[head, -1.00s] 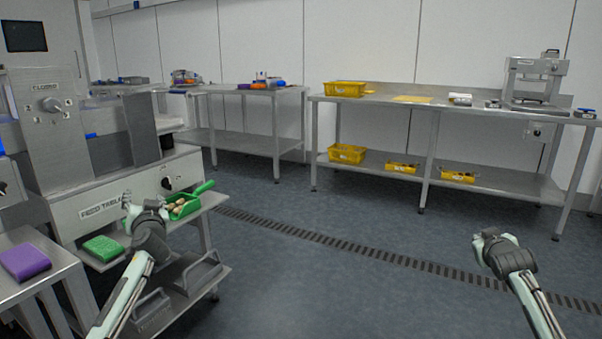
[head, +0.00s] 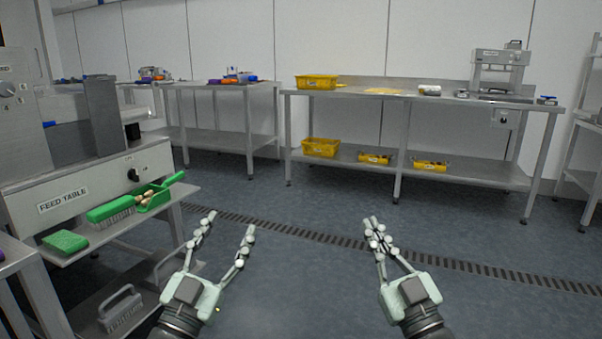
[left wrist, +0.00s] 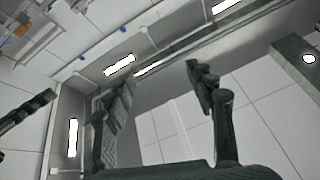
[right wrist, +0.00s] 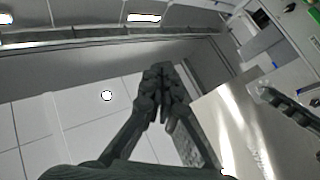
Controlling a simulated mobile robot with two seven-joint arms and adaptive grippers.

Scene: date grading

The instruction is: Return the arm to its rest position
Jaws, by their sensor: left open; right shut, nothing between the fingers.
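My left gripper (head: 229,230) points upward in front of the floor in the head view, its fingers spread and nothing between them. In the left wrist view its two fingers (left wrist: 160,85) stand apart, with walls and ceiling lights behind. My right gripper (head: 374,222) is to the right of it at about the same height, fingertips together and empty. In the right wrist view its fingers (right wrist: 158,72) meet at the tips. Both grippers are clear of the tables and of each other.
At left, the feed table machine (head: 70,190) has a shelf with a green brush (head: 110,209), a green scoop (head: 157,197) and a green pad (head: 65,241). A steel table (head: 440,100) with yellow crates stands behind. The floor (head: 300,260) between is open.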

